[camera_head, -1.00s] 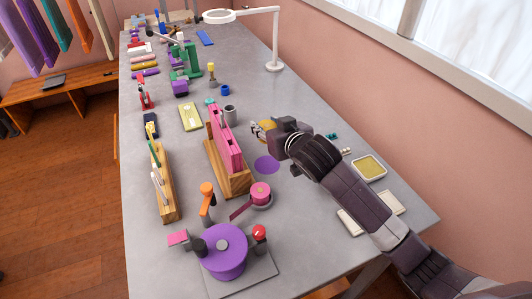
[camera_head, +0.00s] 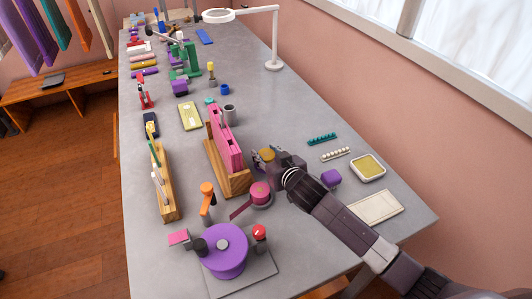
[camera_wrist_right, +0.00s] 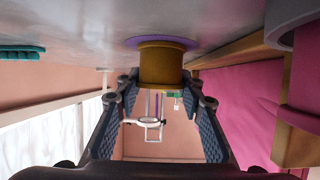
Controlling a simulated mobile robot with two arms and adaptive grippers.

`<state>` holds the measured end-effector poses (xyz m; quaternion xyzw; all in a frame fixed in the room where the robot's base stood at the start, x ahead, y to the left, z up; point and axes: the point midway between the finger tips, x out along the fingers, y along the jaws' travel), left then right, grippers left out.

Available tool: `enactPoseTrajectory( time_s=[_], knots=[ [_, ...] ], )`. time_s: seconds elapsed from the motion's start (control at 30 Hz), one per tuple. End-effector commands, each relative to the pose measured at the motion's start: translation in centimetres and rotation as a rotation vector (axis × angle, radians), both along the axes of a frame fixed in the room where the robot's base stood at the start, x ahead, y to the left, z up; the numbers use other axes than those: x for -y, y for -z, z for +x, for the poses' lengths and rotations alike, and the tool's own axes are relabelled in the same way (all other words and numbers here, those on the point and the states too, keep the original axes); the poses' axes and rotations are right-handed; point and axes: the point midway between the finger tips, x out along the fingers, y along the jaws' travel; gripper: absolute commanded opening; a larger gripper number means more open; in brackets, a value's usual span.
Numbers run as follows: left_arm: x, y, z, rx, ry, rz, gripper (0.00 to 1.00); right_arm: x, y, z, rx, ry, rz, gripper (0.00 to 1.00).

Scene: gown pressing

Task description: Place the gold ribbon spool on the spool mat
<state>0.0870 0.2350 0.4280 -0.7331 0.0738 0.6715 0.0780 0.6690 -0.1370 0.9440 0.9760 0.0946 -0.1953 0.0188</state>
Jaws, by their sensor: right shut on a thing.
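The gold ribbon spool (camera_head: 267,154) is held between the fingers of my right gripper (camera_head: 262,157), beside the pink rack. In the right wrist view the gold spool (camera_wrist_right: 161,67) sits between the two fingers of the gripper (camera_wrist_right: 160,84). The purple round spool mat (camera_wrist_right: 145,41) shows directly at the spool's table-side end, its rim sticking out around it. I cannot tell whether spool and mat touch. My left gripper is not in view.
The pink rack on a wooden base (camera_head: 229,180) stands close left of the gripper. A pink spool on a grey stand (camera_head: 260,194) is just in front. A purple block (camera_head: 331,177) and a yellow-topped dish (camera_head: 369,167) lie to the right.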

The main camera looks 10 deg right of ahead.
Motion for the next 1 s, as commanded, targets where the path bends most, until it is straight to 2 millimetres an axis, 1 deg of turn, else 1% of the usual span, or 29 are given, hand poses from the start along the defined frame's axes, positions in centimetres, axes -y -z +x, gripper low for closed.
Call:
enactPoseTrajectory(
  time_s=[0.1, 0.13, 0.27, 0.5, 0.6, 0.67, 0.77, 1.0],
  knots=[
    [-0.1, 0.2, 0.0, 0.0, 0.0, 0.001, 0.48, 0.0, 0.3, 0.0, 0.0, 0.0, 0.001, 0.12],
    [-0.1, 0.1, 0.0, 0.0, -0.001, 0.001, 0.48, 0.0, 0.2, 0.0, 0.0, 0.0, 0.0, 0.39],
    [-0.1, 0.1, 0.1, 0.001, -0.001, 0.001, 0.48, 0.0, 0.2, 0.0, 0.0, 0.0, 0.0, 0.53],
    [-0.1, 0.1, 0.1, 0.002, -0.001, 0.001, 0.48, 0.0, 0.1, 0.0, 0.0, 0.0, 0.0, 0.53],
    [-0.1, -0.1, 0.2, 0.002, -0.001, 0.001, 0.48, 0.0, -0.2, 0.0, 0.001, 0.001, -0.001, 0.53],
    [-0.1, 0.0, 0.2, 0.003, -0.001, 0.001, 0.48, 0.1, -0.2, -0.4, 0.0, 0.0, 0.0, 0.53],
    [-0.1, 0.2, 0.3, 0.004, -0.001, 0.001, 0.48, 0.3, -0.5, -1.2, 0.002, -0.001, 0.001, 0.53],
    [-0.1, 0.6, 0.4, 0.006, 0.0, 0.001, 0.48, 0.9, -1.9, -4.6, 0.001, 0.0, 0.0, 0.53]
  ],
)
